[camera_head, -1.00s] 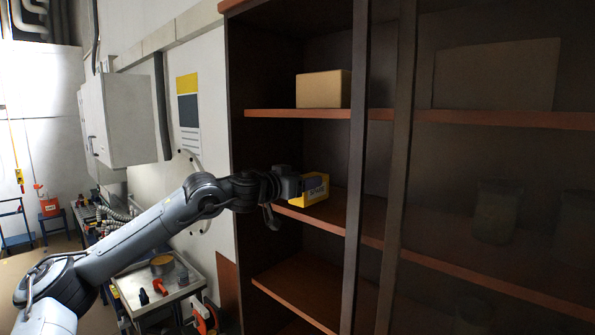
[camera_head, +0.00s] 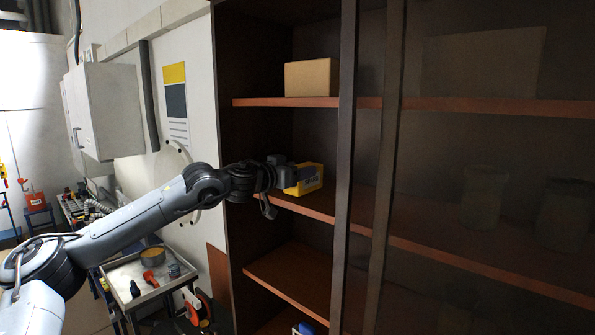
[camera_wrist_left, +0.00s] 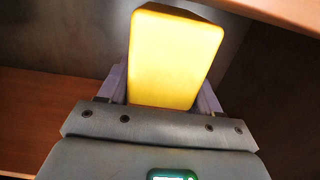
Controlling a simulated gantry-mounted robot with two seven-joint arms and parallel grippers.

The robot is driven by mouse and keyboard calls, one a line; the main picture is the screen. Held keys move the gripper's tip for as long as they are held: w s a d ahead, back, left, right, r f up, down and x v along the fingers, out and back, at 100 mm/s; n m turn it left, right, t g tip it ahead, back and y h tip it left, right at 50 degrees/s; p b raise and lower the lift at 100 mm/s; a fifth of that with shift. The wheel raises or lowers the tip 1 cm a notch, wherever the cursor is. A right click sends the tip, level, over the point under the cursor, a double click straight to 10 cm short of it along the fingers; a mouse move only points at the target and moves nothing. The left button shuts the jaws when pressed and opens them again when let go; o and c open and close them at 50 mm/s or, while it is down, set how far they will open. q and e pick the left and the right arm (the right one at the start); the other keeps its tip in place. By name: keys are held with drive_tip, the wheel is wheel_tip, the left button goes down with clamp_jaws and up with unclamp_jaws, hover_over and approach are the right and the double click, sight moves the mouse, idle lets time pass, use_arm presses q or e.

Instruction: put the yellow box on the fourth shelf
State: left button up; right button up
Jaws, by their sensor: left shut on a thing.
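The yellow box (camera_head: 309,180) is at the left end of a middle shelf (camera_head: 306,207) of the dark wooden cabinet. My left gripper (camera_head: 292,176) is shut on it and reaches into the cabinet from the left. In the left wrist view the yellow box (camera_wrist_left: 174,62) is between the two fingers (camera_wrist_left: 160,92). I cannot tell whether the box touches the shelf board. Which shelf counts as the fourth is not clear from the visible part of the cabinet. My right gripper is not in view.
A cardboard-coloured box (camera_head: 310,77) stands on the shelf above (camera_head: 282,102). A lower shelf (camera_head: 290,277) shows bare wood. Dark door frames (camera_head: 343,170) stand right of the gripper. A tray (camera_head: 140,282) with small items is at lower left.

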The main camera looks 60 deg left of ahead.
use_arm(q)
drive_tip(key=shift+f, duration=0.5)
drive_tip(key=o, duration=1.4)
drive_tip(key=shift+f, duration=0.1)
drive_tip(key=shift+s+b, duration=0.1)
drive_tip(key=shift+b, duration=0.2)
drive_tip(key=shift+b+v, duration=1.05)
drive_tip(key=shift+b, duration=0.15)
drive_tip(key=b+v, duration=0.8)
drive_tip(key=v, duration=0.3)
drive_tip(key=shift+s+b, duration=0.35)
drive_tip(key=shift+b, duration=0.05)
